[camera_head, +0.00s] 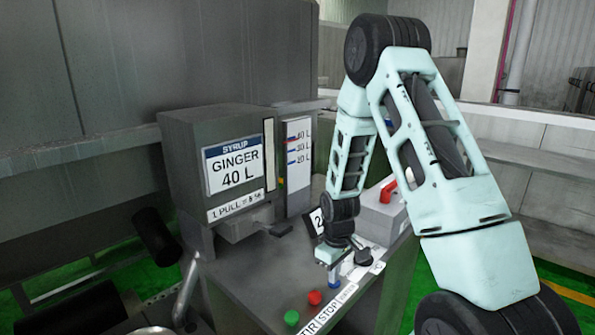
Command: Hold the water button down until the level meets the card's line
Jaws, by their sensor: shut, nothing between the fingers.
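My gripper (334,262) points down over the grey control top, with its fingers shut and its tip at a blue button (333,284). Tip and button overlap, so I cannot tell how far the button is pressed. The scale card (298,152) on the dispenser has blue marks at several litre values and a red line near the 40 L mark. A pale upright sight strip (269,154) stands left of the card; its water level is too small to read. The syrup card (234,166) reads GINGER 40 L.
A red button (314,298) and a green button (291,317) sit left of the blue one, with STIR and STOP labels in front. A dark lever (279,229) juts from the dispenser. A grey box with a red handle (388,190) stands behind my arm.

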